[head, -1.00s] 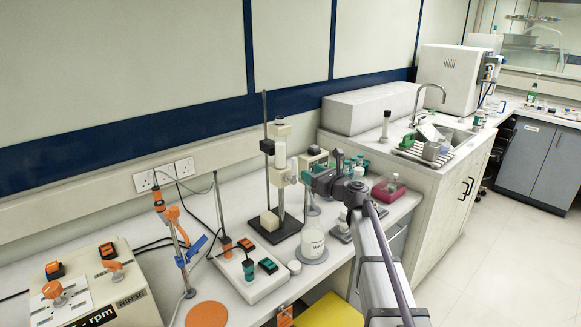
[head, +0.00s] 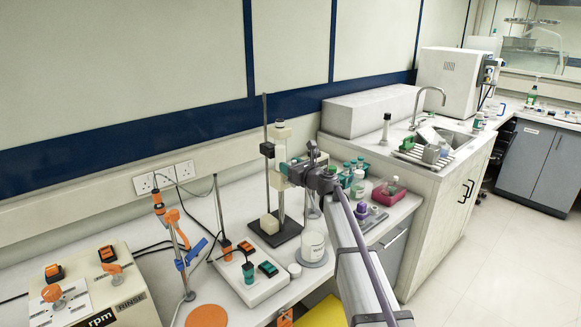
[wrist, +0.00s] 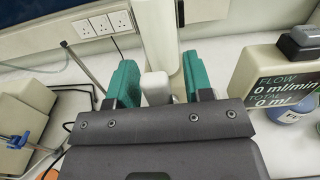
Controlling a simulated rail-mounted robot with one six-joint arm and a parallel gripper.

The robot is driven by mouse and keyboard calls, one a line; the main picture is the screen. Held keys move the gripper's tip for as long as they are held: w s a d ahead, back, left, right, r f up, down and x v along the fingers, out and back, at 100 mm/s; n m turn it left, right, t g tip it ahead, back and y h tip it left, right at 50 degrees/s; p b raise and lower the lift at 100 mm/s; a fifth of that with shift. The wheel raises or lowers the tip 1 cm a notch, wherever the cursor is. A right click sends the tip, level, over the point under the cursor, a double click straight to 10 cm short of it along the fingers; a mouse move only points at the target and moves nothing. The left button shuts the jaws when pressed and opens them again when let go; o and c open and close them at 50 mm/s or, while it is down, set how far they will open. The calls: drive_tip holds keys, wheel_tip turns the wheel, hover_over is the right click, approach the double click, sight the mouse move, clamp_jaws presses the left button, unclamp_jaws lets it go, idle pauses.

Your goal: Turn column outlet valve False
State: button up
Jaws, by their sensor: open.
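A clear and pale column (head: 281,140) stands upright on a rod stand with a black base (head: 274,233). My gripper (head: 298,168), with teal fingers, is at the column's right side, at about its lower half. In the wrist view my gripper (wrist: 160,84) is open, one finger at each side of a small pale grey block (wrist: 155,87). The block looks like the outlet valve's handle, but I cannot be sure. A gap shows at both sides of it. The white column body (wrist: 155,35) rises just behind. The valve's setting cannot be read.
A flow meter (wrist: 275,80) reading 0 ml/min is close at the right in the wrist view. A labelled bottle (head: 312,243) stands below my gripper. A clamp stand (head: 178,245) and a switch box (head: 250,275) stand left. Bottles and a pink tray (head: 388,192) are at right.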

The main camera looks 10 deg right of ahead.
clamp_jaws()
